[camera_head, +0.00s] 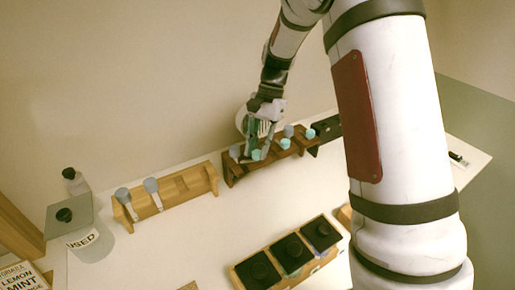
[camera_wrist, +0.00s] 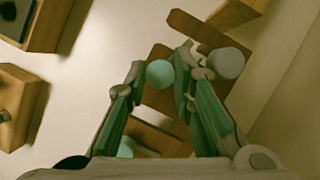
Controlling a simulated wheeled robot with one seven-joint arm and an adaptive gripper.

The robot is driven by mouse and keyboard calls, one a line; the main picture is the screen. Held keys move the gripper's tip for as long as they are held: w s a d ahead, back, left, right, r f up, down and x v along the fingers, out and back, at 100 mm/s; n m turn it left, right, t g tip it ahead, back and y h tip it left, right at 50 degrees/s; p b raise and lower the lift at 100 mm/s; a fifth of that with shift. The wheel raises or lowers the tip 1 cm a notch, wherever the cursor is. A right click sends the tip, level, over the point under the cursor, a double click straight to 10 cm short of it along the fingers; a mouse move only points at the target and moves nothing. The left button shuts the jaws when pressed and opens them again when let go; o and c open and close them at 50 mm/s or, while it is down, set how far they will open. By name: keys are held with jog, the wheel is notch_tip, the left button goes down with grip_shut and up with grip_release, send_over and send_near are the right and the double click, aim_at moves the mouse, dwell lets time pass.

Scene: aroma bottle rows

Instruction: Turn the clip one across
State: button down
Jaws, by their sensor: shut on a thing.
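A dark brown wooden rack (camera_head: 231,169) stands at the back of the table and holds several round-topped sticks, some teal and some grey. My gripper (camera_head: 259,148) is down at the rack's left part. In the wrist view my gripper (camera_wrist: 160,76) has its two fingers on either side of a teal round top (camera_wrist: 160,73) and is shut on that piece. A grey round top (camera_wrist: 226,63) is just right of the right finger, and another teal top (camera_wrist: 126,147) is low between the fingers. I cannot pick out a clip for certain; the fingers hide part of the rack.
A light wooden rack (camera_head: 186,188) with two grey-topped sticks stands left. A container marked USED (camera_head: 85,240) and a bottle (camera_head: 74,182) are farther left. A wooden tray of black-lidded jars (camera_head: 290,256) is at the front. The table between is mostly clear.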

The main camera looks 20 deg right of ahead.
jog(key=shift+w+a+n+g+h+b, duration=0.1)
jog(key=shift+n+g+h+b, duration=0.35)
jog(key=shift+n, duration=1.25)
jog(key=c, duration=1.4)
grip_release()
jog(key=shift+o, duration=0.2)
jog(key=v, duration=1.2)
jog(key=shift+a, duration=0.15)
